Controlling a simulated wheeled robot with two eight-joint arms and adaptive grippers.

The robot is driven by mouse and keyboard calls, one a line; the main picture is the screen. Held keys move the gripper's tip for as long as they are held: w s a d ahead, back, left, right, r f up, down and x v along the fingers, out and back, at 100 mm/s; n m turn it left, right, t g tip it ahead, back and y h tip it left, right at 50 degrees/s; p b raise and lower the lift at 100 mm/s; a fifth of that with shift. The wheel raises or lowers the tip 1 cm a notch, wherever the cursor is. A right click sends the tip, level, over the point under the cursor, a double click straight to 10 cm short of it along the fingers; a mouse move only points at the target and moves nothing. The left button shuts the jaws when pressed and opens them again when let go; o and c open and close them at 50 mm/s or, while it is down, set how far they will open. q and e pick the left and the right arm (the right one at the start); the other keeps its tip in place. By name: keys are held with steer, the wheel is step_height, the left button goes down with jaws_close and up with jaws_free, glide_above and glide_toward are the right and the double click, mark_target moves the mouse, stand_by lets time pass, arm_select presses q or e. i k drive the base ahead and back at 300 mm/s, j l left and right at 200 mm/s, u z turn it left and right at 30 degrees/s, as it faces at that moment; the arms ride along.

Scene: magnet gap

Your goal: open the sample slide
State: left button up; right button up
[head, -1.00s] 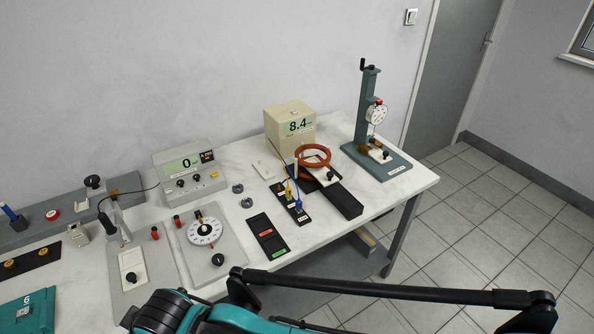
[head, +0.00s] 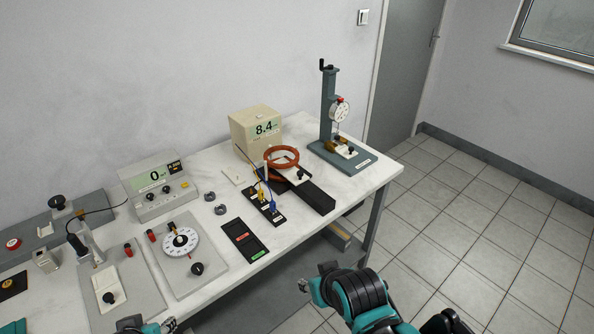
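Several white plates with black knobs show in the head view, and I cannot tell from their labels which is the sample slide. One plate (head: 290,172) sits in a dark rail (head: 312,195) by the orange coil (head: 283,152). A third plate (head: 108,281) lies on a grey base at the front left. None has a gripper at it.
A dial plate (head: 182,268) and a black panel (head: 244,240) lie near the front edge. Floor is free at the right.

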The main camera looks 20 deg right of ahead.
mark_target(296, 176)
steer(key=z, duration=0.55)
steer(key=i+l, duration=0.2)
steer(key=l, duration=0.15)
steer(key=i+l, duration=0.2)
steer(key=l, duration=0.15)
steer(key=i+l+u, duration=0.1)
steer(key=i+l, duration=0.3)
steer(key=l, duration=0.3)
